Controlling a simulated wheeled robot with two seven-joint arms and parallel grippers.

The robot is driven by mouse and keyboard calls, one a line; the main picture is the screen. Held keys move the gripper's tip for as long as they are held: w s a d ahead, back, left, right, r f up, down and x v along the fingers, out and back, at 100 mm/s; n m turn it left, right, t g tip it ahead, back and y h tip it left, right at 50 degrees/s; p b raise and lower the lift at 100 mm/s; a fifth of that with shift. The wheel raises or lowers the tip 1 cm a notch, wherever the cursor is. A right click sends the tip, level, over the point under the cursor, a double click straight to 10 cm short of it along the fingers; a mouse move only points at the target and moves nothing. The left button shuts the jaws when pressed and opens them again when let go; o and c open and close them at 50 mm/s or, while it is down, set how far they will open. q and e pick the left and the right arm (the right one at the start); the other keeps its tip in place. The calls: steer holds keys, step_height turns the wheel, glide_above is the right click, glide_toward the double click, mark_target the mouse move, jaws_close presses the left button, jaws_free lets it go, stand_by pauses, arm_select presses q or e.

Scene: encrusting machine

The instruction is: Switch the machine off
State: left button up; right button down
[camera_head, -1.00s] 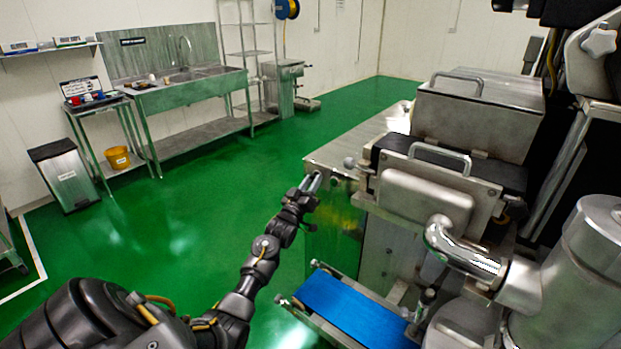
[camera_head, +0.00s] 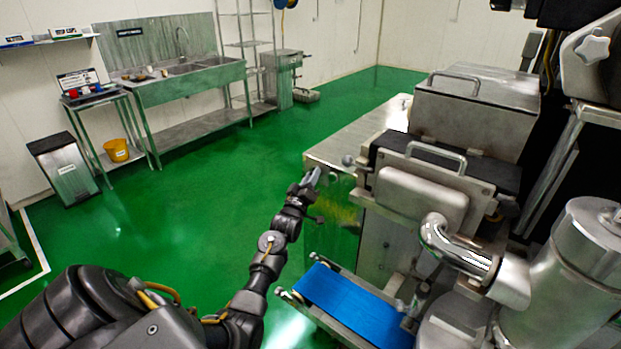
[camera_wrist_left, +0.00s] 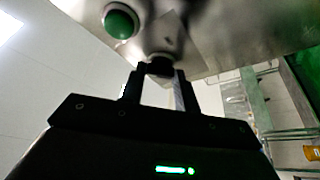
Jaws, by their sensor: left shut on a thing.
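The steel encrusting machine (camera_head: 365,150) fills the right of the head view, with a blue conveyor belt (camera_head: 345,305) at its front. My left gripper (camera_head: 312,176) is at the machine's left end panel. In the left wrist view its two fingers (camera_wrist_left: 155,88) are closed around a small dark knob (camera_wrist_left: 158,66) on the steel panel. A round green button (camera_wrist_left: 120,20) sits on the same panel, up and left of the knob, apart from the fingers. The knob's markings and setting cannot be read. In the head view the knob is hidden. My right gripper is out of view.
A sink bench (camera_head: 190,88) stands at the back wall, with a small side table (camera_head: 95,97), an orange bucket (camera_head: 116,150) and a steel bin (camera_head: 66,170) on its left. The green floor (camera_head: 200,200) between them and the machine is clear.

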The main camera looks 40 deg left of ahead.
arm_select(q)
steer(key=o, duration=1)
steer(key=shift+s, duration=0.1)
steer(key=shift+b+v, duration=1.5)
steer(key=shift+v, duration=3.85)
